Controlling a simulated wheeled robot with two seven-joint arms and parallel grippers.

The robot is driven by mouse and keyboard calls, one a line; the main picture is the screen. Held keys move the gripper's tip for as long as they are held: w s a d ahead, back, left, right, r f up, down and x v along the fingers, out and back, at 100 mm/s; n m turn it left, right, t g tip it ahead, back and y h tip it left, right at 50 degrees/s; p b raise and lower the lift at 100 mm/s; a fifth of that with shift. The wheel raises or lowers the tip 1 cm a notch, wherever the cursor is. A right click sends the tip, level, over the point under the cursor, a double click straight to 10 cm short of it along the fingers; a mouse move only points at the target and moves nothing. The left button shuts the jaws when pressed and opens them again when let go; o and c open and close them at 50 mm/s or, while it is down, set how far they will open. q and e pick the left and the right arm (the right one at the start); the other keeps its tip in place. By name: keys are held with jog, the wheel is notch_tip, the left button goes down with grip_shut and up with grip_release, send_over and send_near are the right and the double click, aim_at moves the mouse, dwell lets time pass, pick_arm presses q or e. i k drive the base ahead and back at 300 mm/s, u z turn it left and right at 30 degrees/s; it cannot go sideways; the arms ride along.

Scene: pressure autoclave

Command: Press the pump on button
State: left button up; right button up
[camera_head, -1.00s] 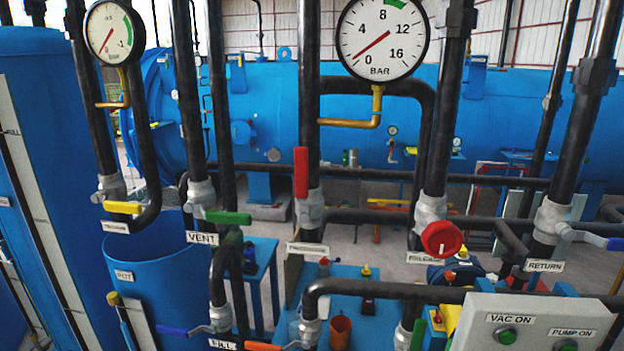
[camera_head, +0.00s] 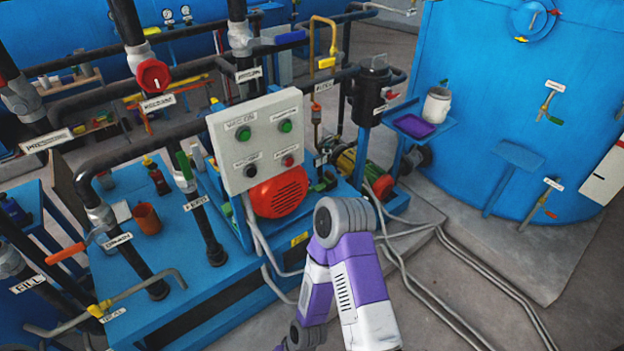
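The grey control panel (camera_head: 262,142) stands tilted at the centre of the head view. Its upper right green button (camera_head: 286,126) is the pump on button; the label above it is hard to read now but read PUMP ON earlier. The upper left green button (camera_head: 243,134) is under the VAC ON label. A black button (camera_head: 250,170) and a red button (camera_head: 288,160) sit below them. A purple and white arm of mine shows at the bottom centre, in front of and below the panel. Neither gripper shows.
A red motor cover (camera_head: 278,192) sits just below the panel. Black pipes with a red valve wheel (camera_head: 153,76) lie left. A black cylinder (camera_head: 371,92), a purple tray (camera_head: 413,126) and a blue tank (camera_head: 530,110) stand right. Grey hoses (camera_head: 440,300) run across the floor.

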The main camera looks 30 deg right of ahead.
aim_at(287, 127)
jog(key=z, duration=0.1)
jog(key=k, duration=0.55)
jog(key=z, duration=0.95)
jog(key=i, duration=1.25)
jog(key=u, duration=0.7)
